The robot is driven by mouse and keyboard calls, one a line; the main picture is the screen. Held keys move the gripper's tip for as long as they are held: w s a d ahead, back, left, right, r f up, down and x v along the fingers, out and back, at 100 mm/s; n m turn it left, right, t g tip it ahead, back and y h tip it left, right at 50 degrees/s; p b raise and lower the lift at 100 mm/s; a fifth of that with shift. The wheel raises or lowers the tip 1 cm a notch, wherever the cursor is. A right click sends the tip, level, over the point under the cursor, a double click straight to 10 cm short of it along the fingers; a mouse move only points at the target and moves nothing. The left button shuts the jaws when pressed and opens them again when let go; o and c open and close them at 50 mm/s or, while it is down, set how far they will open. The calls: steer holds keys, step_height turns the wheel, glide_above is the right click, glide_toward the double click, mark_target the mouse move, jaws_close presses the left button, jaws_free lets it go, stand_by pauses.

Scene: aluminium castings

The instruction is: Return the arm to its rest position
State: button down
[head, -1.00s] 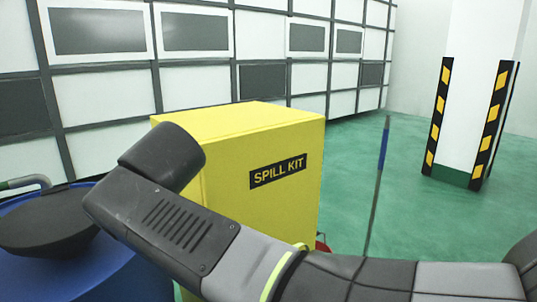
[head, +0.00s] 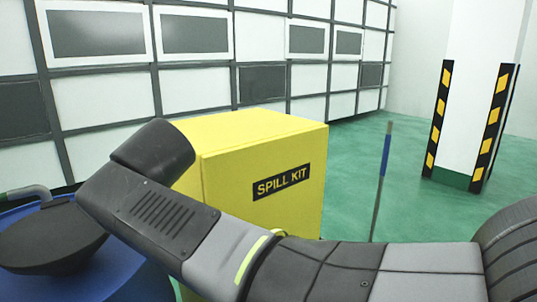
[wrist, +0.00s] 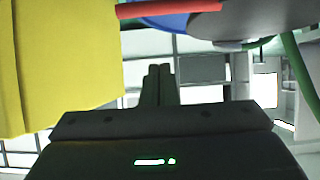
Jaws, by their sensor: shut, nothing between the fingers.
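My arm stretches across the lower part of the head view, in front of the yellow spill kit box (head: 262,160). My gripper does not show in the head view. In the wrist view my gripper (wrist: 158,70) is shut, its two fingers together with nothing between them. The yellow box also fills the left of the wrist view (wrist: 60,60), apart from the fingers in the picture. I cannot tell how far the arm is from the box.
A blue drum (head: 110,275) with a black funnel-like top (head: 50,238) stands at the lower left. A pole with a blue section (head: 385,155) stands right of the box. A striped white pillar (head: 475,80) stands farther right. Green floor (head: 400,215) is clear between them.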

steer(key=w+a+r+g+h+p, duration=0.1)
steer(key=w+a+r+p, duration=0.2)
steer(key=r+p, duration=0.4)
steer(key=w+p, duration=0.1)
steer(key=p, duration=0.4)
steer(key=shift+a+r+g+p, duration=0.15)
steer(key=shift+a+g+p, duration=0.05)
steer(key=shift+g+p, duration=0.2)
steer(key=shift+h, duration=0.3)
